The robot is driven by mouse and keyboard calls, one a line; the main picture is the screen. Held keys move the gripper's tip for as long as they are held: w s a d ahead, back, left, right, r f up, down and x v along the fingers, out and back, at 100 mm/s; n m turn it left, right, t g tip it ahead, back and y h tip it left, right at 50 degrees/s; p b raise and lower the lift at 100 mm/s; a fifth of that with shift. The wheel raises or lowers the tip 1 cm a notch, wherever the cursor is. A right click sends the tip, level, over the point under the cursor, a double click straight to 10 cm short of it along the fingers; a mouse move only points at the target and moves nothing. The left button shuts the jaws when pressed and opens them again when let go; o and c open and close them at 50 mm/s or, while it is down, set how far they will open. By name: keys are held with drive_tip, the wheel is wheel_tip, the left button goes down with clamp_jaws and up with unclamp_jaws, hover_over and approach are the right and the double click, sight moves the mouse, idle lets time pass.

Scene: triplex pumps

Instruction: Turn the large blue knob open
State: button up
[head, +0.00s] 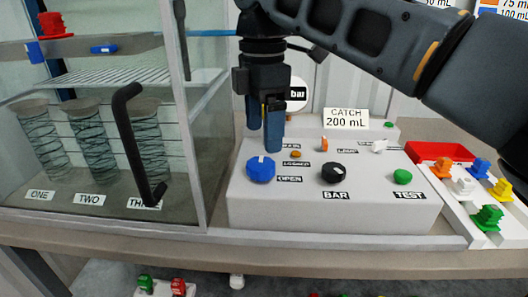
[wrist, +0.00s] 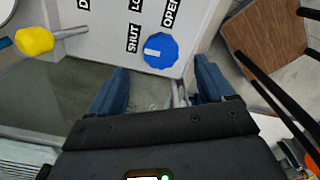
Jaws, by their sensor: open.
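The large blue knob (head: 261,169) is on the front left of the sloped white panel, beside the OPEN label. In the wrist view the blue knob (wrist: 161,50) has a white mark on its left part, on the side of the SHUT label (wrist: 132,38). The OPEN label (wrist: 171,13) is above it there. My gripper (head: 263,140) points down above and behind the knob in the head view. In the wrist view my gripper (wrist: 160,82) has its two blue fingers spread wide, with nothing between them. The knob appears beyond the fingertips, and no contact shows.
A glass cabinet (head: 100,110) with a black handle (head: 128,140) stands close to the left. The panel (head: 330,212) also bears a black BAR knob (head: 332,173) and a green TEST knob (head: 402,177). A white tray (head: 462,215) of coloured pieces lies right.

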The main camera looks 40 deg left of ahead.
sight(263, 163)
wheel_tip(263, 163, down, 7)
drive_tip(key=shift+r, duration=0.15)
drive_tip(key=shift+c, duration=0.2)
drive_tip(key=c, duration=1)
drive_tip(key=shift+r, duration=0.1)
